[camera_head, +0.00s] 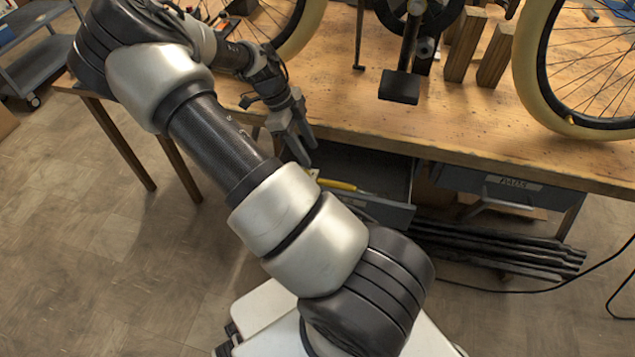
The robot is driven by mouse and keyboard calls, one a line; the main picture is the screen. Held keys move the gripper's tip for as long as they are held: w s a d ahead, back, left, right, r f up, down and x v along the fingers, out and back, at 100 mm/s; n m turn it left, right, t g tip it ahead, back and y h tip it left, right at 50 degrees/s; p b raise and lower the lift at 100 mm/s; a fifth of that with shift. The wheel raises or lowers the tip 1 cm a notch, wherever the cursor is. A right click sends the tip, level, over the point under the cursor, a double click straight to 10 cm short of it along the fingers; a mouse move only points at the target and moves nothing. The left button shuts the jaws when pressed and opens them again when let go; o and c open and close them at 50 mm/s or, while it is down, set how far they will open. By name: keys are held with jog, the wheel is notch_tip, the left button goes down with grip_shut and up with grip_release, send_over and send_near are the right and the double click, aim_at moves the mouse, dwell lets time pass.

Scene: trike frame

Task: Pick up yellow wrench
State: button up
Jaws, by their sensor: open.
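A thin yellow tool, which looks like the yellow wrench (338,185), lies in an open dark drawer (385,205) under the front edge of the workbench. Part of it is hidden behind my arm, so its full shape cannot be made out. My gripper (308,155) points down at the left side of the drawer opening, just above and left of the yellow tool. Its fingers are apart with nothing visible between them. It appears separate from the tool, though the exact gap is hard to judge.
The wooden workbench (460,125) carries a trike frame with wheels (575,115), a hanging pedal (399,87) and upright wood blocks (480,55). A second, labelled drawer (500,187) is at right. Dark bars (490,245) lie below. Floor at left is clear; a grey cart (40,65) stands there.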

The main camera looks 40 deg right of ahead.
jog(key=b, duration=0.2)
send_over(325, 181)
jog(key=w+a, duration=0.2)
jog(key=f, duration=0.7)
jog(key=shift+s+d+f, duration=0.2)
jog(key=shift+s+f, duration=0.05)
jog(key=x, duration=0.2)
jog(key=b+x, duration=0.1)
jog(key=x, duration=0.2)
jog(key=shift+w+f, duration=0.2)
grip_shut()
